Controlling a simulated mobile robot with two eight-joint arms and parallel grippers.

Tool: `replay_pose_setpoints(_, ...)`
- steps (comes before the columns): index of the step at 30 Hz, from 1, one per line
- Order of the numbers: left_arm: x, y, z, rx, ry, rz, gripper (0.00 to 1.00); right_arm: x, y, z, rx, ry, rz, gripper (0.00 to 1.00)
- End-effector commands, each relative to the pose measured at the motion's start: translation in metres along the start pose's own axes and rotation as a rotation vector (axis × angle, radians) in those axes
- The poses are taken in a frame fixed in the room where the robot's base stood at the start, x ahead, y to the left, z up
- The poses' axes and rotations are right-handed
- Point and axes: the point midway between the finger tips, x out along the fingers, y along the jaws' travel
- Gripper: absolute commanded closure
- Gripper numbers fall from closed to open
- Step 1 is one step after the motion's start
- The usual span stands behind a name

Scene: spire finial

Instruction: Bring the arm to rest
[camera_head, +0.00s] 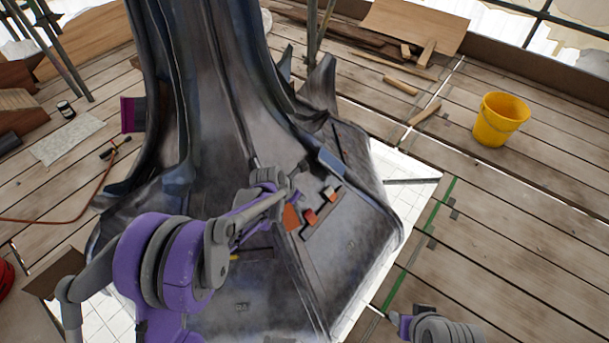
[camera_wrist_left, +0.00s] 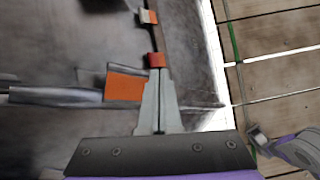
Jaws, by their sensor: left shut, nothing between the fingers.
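My left arm reaches in from the lower left in the head view, over the sloped face of the dark metal spire base (camera_head: 350,245). My left gripper (camera_head: 294,194) is small and partly masked there, close to the orange pieces. In the left wrist view the two grey fingers of the left gripper (camera_wrist_left: 159,80) lie together with nothing between them. Their tips point at a small red block (camera_wrist_left: 155,60); whether they touch it I cannot tell. Part of my right arm shows at the bottom right of the head view, without clear jaws.
An orange patch (camera_head: 291,217) and small red-and-white blocks (camera_head: 330,193) are on the spire's face. A yellow bucket (camera_head: 500,119) stands on the planks at right. Wooden offcuts and mallet-like tools (camera_head: 400,85) lie behind. The planks at lower right are mostly clear.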

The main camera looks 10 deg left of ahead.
Motion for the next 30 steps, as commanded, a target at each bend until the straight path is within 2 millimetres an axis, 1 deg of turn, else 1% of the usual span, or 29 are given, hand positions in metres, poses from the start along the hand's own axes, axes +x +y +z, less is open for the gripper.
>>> replay_pose_setpoints(7, -0.003, -0.001, 0.000, 0.012, 0.001, 0.001, 1.00, 0.000, 0.000, 0.000, 0.000, 0.000, 0.000, 0.50)
replay_pose_setpoints(8, -0.006, -0.001, 0.000, 0.026, 0.002, 0.002, 1.00, 0.000, 0.000, 0.000, 0.000, 0.000, 0.000, 0.50)
replay_pose_setpoints(11, -0.026, -0.006, -0.003, 0.143, 0.014, 0.009, 1.00, 0.000, 0.000, 0.000, 0.000, 0.000, 0.000, 0.50)
replay_pose_setpoints(14, -0.061, -0.015, -0.011, 0.366, 0.036, 0.018, 1.00, 0.000, 0.000, 0.000, 0.000, 0.000, 0.000, 0.50)
replay_pose_setpoints(15, -0.078, -0.020, -0.017, 0.476, 0.048, 0.021, 1.00, 0.000, 0.000, 0.000, 0.000, 0.000, 0.000, 0.50)
replay_pose_setpoints(17, -0.103, -0.029, -0.027, 0.652, 0.069, 0.024, 1.00, 0.000, 0.000, 0.000, 0.000, 0.000, 0.000, 0.50)
replay_pose_setpoints(18, -0.118, -0.035, -0.034, 0.769, 0.083, 0.023, 1.00, 0.000, 0.000, 0.000, 0.000, 0.000, 0.000, 0.50)
replay_pose_setpoints(20, -0.141, -0.044, -0.046, 0.944, 0.106, 0.021, 1.00, 0.000, 0.000, 0.000, 0.000, 0.000, 0.000, 0.50)
replay_pose_setpoints(21, -0.155, -0.051, -0.056, 1.062, 0.121, 0.016, 1.00, 0.000, 0.000, 0.000, 0.000, 0.000, 0.000, 0.50)
replay_pose_setpoints(23, -0.174, -0.061, -0.071, 1.237, 0.145, 0.007, 1.00, 0.000, 0.000, 0.000, 0.000, 0.000, 0.000, 0.50)
replay_pose_setpoints(24, -0.186, -0.068, -0.082, 1.353, 0.162, -0.001, 1.00, 0.000, 0.000, 0.000, 0.000, 0.000, 0.000, 0.50)
replay_pose_setpoints(26, -0.203, -0.079, -0.099, 1.526, 0.185, -0.016, 1.00, 0.000, 0.000, 0.000, 0.000, 0.000, 0.000, 0.50)
replay_pose_setpoints(27, -0.213, -0.085, -0.111, 1.640, 0.202, -0.028, 1.00, 0.000, 0.000, 0.000, 0.000, 0.000, 0.000, 0.50)
replay_pose_setpoints(30, -0.232, -0.101, -0.138, 1.892, 0.237, -0.062, 1.00, 0.000, 0.000, 0.000, 0.000, 0.000, 0.000, 0.50)
